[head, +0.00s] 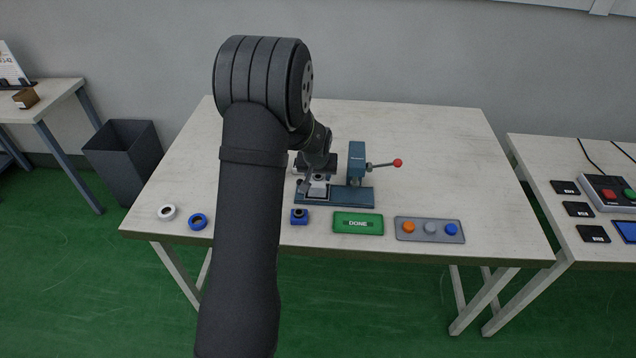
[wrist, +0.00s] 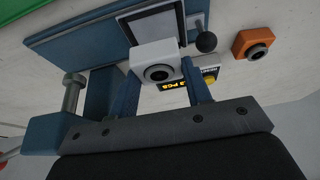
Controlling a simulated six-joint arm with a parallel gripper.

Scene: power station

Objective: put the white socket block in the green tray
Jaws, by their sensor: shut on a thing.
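The white socket block (wrist: 155,54) has a dark round socket in its face. It sits between the two fingertips of my gripper (wrist: 160,72) in the wrist view, and the gripper is shut on it. The block is at the blue press fixture (wrist: 85,42), beside a dark-framed light plate (wrist: 152,22); I cannot tell whether it touches the plate. In the head view, my gripper (head: 317,183) is over the left part of the fixture (head: 357,160). The green tray (head: 345,230), marked DONE, lies empty at the table's front edge, right of my arm.
The fixture's red-knobbed lever (head: 397,163) sticks out right. A blue socket block (head: 299,217) lies left of the tray, and a grey panel with round buttons (head: 408,236) lies right. An orange block (wrist: 252,44) shows in the wrist view. Two rings (head: 167,212) lie at the front left.

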